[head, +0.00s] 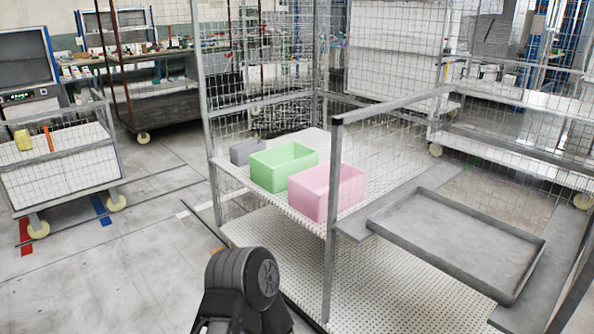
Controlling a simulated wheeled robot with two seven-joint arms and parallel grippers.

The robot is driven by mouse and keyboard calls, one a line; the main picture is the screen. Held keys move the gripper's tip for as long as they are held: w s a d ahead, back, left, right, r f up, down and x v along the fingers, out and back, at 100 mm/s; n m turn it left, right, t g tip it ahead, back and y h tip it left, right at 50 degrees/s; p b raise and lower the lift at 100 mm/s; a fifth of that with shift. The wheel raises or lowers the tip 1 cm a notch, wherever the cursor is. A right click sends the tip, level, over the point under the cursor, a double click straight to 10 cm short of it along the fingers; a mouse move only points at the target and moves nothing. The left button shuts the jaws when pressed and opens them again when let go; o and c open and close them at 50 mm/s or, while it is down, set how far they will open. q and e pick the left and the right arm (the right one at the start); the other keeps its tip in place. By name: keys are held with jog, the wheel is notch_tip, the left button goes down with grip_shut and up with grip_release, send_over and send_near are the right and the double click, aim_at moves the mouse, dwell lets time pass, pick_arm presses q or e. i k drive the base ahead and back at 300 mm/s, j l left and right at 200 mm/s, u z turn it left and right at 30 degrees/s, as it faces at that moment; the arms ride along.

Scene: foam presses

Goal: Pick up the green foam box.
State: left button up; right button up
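The green foam box (273,178) is an open-topped, light green box. It stands upright on the upper perforated shelf (237,172) of a grey wire-mesh cage rack, in the middle of the head view. A pink open-topped box (318,201) stands in front and to the right of it, close by, and overlaps its right end in the picture. Neither of my grippers shows in the head view. Only a black part of my own body is visible at the bottom, left of centre, well in front of the rack.
A rack post (330,245) and mesh sides border the shelf. A lower perforated shelf (350,275) lies beneath. A grey tray (455,245) is at right. A mesh cart (60,170) stands left; the floor between is clear.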

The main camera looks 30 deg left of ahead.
aim_at(270, 169)
jog(key=i+j+z, duration=0.1)
jog(key=j+z, duration=0.85)
jog(key=j, duration=0.9)
jog(key=j+z, duration=0.2)
jog(key=j, duration=0.8)
jog(key=k+j+z, duration=0.15)
jog(key=j, duration=0.9)
jog(key=k+j, duration=0.1)
jog(key=j, duration=0.8)
jog(key=k+j, duration=0.1)
jog(key=j, duration=0.8)
